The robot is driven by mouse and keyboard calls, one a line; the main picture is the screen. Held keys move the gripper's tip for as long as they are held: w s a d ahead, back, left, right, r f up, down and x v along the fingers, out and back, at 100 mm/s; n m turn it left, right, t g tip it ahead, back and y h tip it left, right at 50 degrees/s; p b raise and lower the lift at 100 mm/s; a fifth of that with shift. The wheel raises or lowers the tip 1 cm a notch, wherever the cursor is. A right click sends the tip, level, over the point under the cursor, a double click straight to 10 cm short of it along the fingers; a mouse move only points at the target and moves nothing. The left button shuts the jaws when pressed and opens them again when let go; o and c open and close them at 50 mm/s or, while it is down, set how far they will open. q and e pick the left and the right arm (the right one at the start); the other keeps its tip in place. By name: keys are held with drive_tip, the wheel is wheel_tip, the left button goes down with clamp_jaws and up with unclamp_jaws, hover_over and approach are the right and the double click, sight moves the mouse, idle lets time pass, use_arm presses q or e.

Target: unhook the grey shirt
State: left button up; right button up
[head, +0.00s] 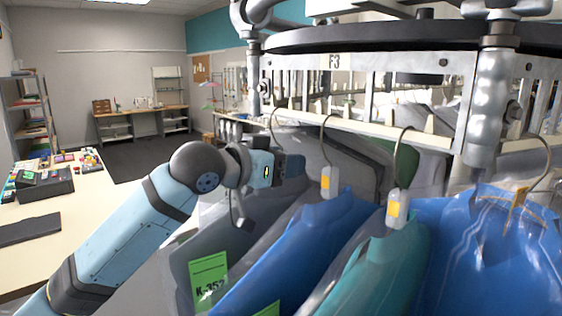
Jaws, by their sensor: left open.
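The grey shirt (222,242) hangs leftmost among the near garments on the rail (400,137), under clear wrap. Its wire hanger hook (272,122) rises to the slotted rail. A green tag (208,278) is on its front. My left gripper (276,168) is open, beside the shirt's upper part and just below its hook. It overlaps the shirt's shoulder in the picture; I cannot tell whether they touch. The fingertips are partly hidden by the gripper body. My right gripper is not in view.
A blue shirt (290,250), a teal shirt (380,265) and a bright blue garment (490,250) hang close on the right. A metal post (490,100) stands in front of the rail. A pale table (70,220) with boxes is at left, with open floor behind.

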sight(276, 143)
use_arm(q)
drive_tip(key=shift+c, duration=0.2)
clamp_jaws()
drive_tip(key=shift+r, duration=0.15)
drive_tip(key=shift+r, duration=1.55)
drive_tip(key=shift+a, duration=0.1)
drive_tip(key=shift+f+v, duration=0.15)
drive_tip(key=shift+v, duration=1)
drive_tip(key=shift+f+v, duration=0.2)
drive_tip(key=shift+v, duration=0.95)
drive_tip(key=shift+f+v, duration=0.15)
drive_tip(key=shift+v, duration=0.95)
drive_tip(key=shift+s, duration=0.1)
